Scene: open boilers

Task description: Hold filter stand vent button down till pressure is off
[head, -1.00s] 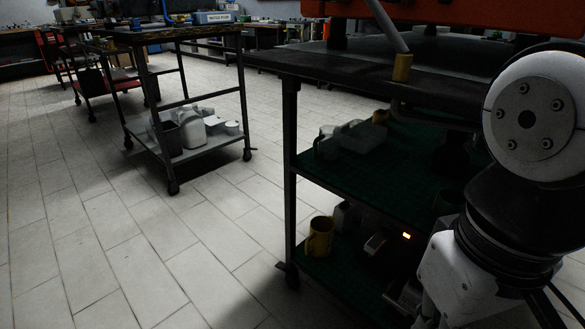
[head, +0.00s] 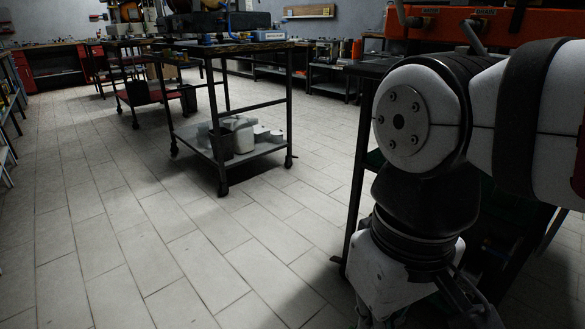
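No vent button can be made out in the head view. A metal stand (head: 251,44) with a dark top and a lower shelf is at centre. Equipment with blue parts sits on its top, beside a small pale blue label plate (head: 270,35) whose lettering I cannot read surely. I cannot tell whether this is the filter stand. My white and black arm fills the right side of the view.
A dark stand on the right, under a red machine (head: 445,23), is largely hidden by my arm. White containers (head: 243,137) sit on the centre stand's lower shelf. A red-shelved cart (head: 140,96) is behind left. Benches line the walls. The tiled floor (head: 130,240) is clear at left and front.

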